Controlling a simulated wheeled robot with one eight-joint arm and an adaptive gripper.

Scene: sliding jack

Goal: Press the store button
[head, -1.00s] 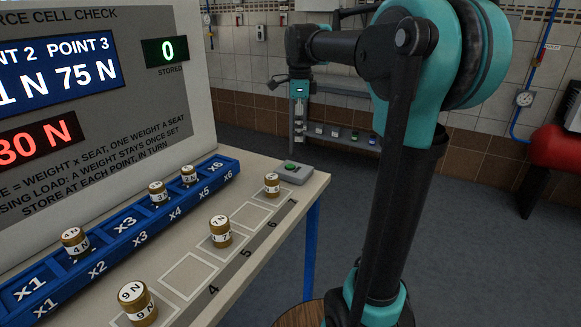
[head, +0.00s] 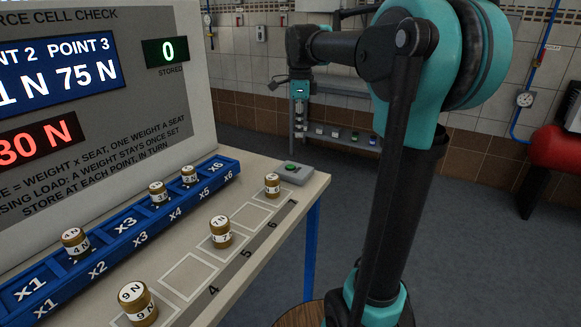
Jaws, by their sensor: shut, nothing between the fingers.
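The store button is a green button (head: 291,167) on a small grey box (head: 297,175) at the far right corner of the bench. My gripper (head: 299,137) points down just above and slightly beyond the button in the picture. It is shut and empty, and it looks apart from the button, though its dark tips are small and hard to make out. The green stored display (head: 167,51) reads 0. The red display (head: 38,142) reads 30 N or a longer number ending so, as its left side is cut off.
A blue seat rail (head: 125,225) holds brass weights, including a 4 N weight (head: 75,242). Other weights stand on marked squares, such as the 9 N (head: 137,304) and 7 N (head: 220,231). A small weight (head: 272,184) stands just left of the button box. A shelf stands behind.

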